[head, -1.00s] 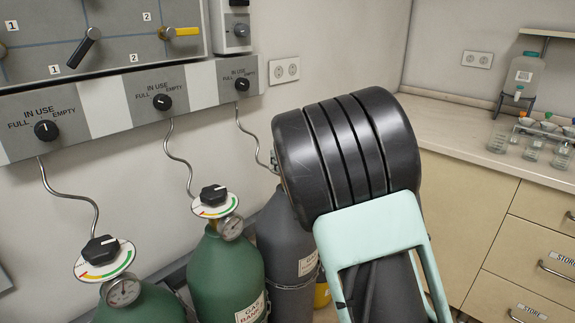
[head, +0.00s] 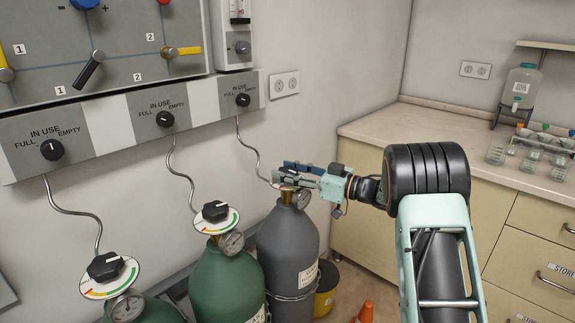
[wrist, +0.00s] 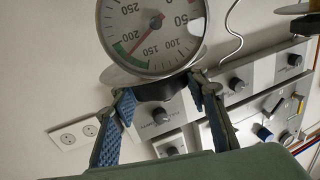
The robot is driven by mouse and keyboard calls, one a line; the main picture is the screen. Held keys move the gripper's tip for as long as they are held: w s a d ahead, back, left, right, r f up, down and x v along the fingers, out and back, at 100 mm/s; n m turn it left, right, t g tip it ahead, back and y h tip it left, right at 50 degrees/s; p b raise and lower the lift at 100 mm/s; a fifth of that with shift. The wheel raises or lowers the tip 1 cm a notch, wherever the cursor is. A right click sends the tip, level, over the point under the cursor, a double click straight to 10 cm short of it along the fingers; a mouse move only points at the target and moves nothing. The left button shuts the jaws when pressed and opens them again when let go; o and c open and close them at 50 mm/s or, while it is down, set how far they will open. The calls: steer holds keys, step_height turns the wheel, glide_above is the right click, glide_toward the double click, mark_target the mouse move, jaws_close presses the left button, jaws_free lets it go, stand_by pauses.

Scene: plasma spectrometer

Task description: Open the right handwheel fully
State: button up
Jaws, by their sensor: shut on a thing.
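The right handwheel, a black knob (wrist: 160,90), sits between my two blue-padded fingertips in the wrist view, below a large round gauge (wrist: 150,35). My gripper (wrist: 162,92) is shut on it, with one finger on each side. In the head view my gripper (head: 292,172) reaches in from the right over the top of the grey gas cylinder (head: 290,240) and hides most of the handwheel there. The small gauge (head: 303,199) on that cylinder shows just under the gripper.
Two green cylinders (head: 225,275) with black handwheels and coloured dials (head: 217,216) stand to the left. The wall panel (head: 165,122) and thin bent pipes are behind. A counter (head: 455,140) with drawers is at right. An orange cone (head: 366,312) stands on the floor.

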steer(key=shift+n+g+y+p, duration=0.45)
steer(key=shift+n+g, duration=0.5)
steer(key=shift+g, duration=0.5)
steer(key=shift+n+g+y+p, duration=0.25)
steer(key=shift+n+g+p, duration=0.3)
steer(key=shift+n+g, duration=1.1)
steer(key=shift+g, duration=0.9)
steer(key=o, duration=1.2)
steer(key=shift+a, duration=0.1)
steer(key=d, duration=0.7)
steer(key=shift+w+d, duration=0.15)
steer(key=shift+d, duration=0.15)
